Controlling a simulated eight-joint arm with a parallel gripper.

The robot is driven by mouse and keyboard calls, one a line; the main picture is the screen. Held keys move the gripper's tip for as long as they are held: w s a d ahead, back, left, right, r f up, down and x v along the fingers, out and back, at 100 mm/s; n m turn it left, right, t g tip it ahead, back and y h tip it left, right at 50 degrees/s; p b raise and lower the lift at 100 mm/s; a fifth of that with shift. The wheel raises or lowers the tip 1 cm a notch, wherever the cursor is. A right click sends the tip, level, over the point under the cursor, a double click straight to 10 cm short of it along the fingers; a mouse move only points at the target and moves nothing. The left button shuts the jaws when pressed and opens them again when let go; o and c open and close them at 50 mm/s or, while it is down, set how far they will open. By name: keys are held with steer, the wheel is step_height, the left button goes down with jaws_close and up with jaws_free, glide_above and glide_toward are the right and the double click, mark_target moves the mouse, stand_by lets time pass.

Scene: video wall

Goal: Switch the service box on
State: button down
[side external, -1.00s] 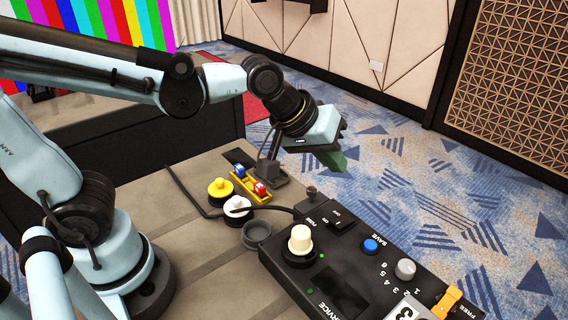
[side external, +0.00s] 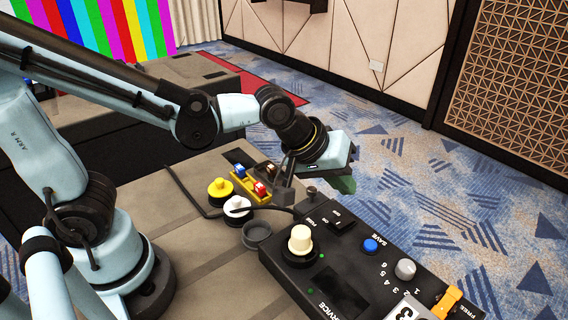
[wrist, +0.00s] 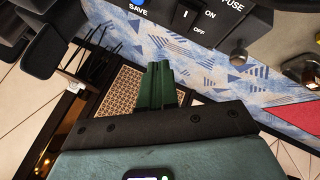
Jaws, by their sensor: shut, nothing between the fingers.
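The black service box (side external: 300,268) lies on the table at the lower right of the side view. It carries a black rocker switch (side external: 341,219) near its far end, with ON and OFF labels. The rocker also shows at the top of the wrist view (wrist: 185,17); its position is hard to tell. The box also has a cream knob (side external: 300,240), a blue SAVE button (side external: 370,246) and a dark display (side external: 341,292). My gripper (side external: 346,185), with green fingers, is shut and empty. It hangs beyond the box's far end, apart from the rocker. Its fingers (wrist: 161,85) point up in the wrist view.
A grey dial (side external: 405,269) and an orange lever (side external: 446,302) sit at the box's right end. A yellow holder (side external: 250,187), a yellow button (side external: 220,190), a white button (side external: 237,208) and a grey cup (side external: 257,234) stand to the left. Open carpet lies beyond the table.

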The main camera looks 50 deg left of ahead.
mark_target(334, 222)
steer(key=shift+s+f, duration=0.2)
steer(key=shift+f, duration=1.1)
steer(key=shift+s+f, duration=0.2)
steer(key=shift+f, duration=1.05)
steer(key=shift+f, duration=0.1)
steer(key=shift+f, duration=0.3)
steer(key=shift+s+f, duration=0.1)
steer(key=shift+f, duration=0.3)
stand_by(0.7)
steer(key=shift+r, duration=0.1)
steer(key=shift+r, duration=0.7)
steer(key=shift+w+r, duration=0.25)
steer(key=shift+r, duration=1)
steer(key=shift+w+r, duration=0.25)
steer(key=shift+r, duration=1)
steer(key=shift+a, duration=0.1)
